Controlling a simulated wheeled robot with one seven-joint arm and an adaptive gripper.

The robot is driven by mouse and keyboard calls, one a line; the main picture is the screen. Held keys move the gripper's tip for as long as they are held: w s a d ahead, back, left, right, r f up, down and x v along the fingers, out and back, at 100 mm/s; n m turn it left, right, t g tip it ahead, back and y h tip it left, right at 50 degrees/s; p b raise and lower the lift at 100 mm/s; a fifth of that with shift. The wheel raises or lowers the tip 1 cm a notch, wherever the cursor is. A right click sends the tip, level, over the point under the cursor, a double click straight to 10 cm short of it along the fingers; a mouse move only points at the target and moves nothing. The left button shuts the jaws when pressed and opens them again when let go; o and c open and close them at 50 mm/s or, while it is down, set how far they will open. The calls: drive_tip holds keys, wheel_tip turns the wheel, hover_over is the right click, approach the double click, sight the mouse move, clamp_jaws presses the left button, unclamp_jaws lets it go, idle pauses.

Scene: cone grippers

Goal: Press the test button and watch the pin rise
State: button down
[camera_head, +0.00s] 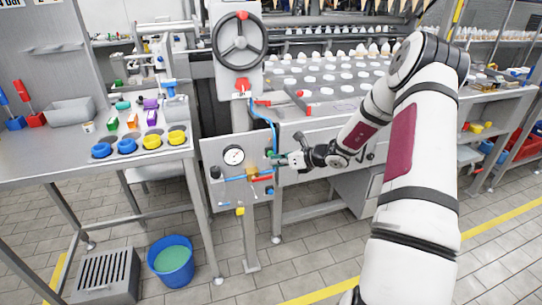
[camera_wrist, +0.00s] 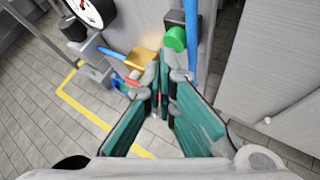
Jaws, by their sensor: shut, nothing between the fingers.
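A grey panel (camera_head: 211,178) stands below the handwheel and carries a gauge, valves and tubing. A green round button (camera_wrist: 175,39) projects from a black block (camera_wrist: 182,16) on it; the green also shows small in the head view (camera_head: 270,154). My gripper (camera_head: 279,160) is at the panel's right side, close to the green button. In the wrist view its teal-padded fingers (camera_wrist: 166,74) are shut with nothing held, tips just below the button in the picture. I cannot tell whether they touch it. I cannot make out a pin.
The gauge (camera_head: 233,156) is left of the button. A brass block (camera_wrist: 141,59) and blue tubing (camera_head: 265,113) are close to my fingers. The handwheel (camera_head: 239,40) is above. A side table (camera_head: 60,163) with colored rings stands left; a blue bucket (camera_head: 171,265) is on the floor.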

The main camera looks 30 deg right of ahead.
drive_tip(key=shift+w+d, duration=0.15)
drive_tip(key=shift+w, duration=0.35)
idle(1.8)
drive_tip(key=shift+s, duration=0.15)
idle(0.5)
drive_tip(key=shift+s+a, duration=0.25)
drive_tip(key=shift+s, duration=0.5)
drive_tip(key=shift+s+a+p, duration=0.2)
drive_tip(key=shift+s+a, duration=0.05)
drive_tip(key=shift+s, duration=0.55)
drive_tip(key=shift+s+a+p, duration=0.2)
drive_tip(key=shift+s, duration=0.6)
drive_tip(key=shift+s+a+p, duration=0.2)
drive_tip(key=shift+s+a, duration=0.05)
drive_tip(key=shift+s, duration=0.55)
